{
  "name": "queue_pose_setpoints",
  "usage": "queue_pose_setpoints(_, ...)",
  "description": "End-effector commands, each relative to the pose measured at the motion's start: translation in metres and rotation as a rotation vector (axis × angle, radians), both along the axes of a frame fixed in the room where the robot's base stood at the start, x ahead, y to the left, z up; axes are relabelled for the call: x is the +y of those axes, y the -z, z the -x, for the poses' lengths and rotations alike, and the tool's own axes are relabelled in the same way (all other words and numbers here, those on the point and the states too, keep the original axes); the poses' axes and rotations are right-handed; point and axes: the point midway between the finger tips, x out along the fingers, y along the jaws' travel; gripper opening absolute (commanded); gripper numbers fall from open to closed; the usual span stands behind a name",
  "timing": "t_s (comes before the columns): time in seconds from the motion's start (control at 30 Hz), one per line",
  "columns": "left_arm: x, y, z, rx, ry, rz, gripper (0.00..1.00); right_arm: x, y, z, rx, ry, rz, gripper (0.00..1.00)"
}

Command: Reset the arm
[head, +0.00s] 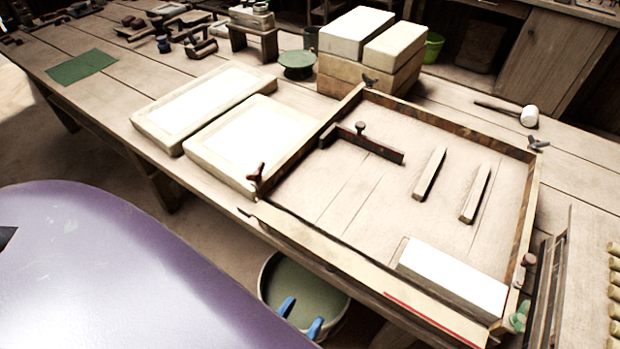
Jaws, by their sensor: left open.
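My left gripper (301,317) shows at the bottom of the head view as two blue fingertips set apart. It is open with nothing between the tips. It appears in front of a round bucket (266,287) with a dark greenish inside, below the near edge of the workbench (200,190). The rest of the left arm is hidden. My right gripper is not in view.
A wooden frame (450,125) with wing-nut fasteners lies on the bench, holding a white-topped block (455,277) and two short bars. Two white-topped slabs (250,130) lie left of it. Stacked blocks (355,38) and a mallet (528,116) are behind.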

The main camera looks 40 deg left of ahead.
Motion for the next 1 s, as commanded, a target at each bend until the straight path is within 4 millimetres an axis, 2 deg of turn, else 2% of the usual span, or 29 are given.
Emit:
queue_pose_setpoints(0.67, 0.000, 0.002, 0.003, 0.001, 0.001, 0.000, 0.51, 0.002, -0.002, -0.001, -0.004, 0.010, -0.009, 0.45)
queue_pose_setpoints(0.83, 0.004, 0.002, -0.007, 0.067, 0.029, -0.017, 0.51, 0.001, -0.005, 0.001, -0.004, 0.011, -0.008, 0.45)
queue_pose_setpoints(1.0, 0.015, 0.007, -0.027, 0.241, 0.086, -0.055, 0.51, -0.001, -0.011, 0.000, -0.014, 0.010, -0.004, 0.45)
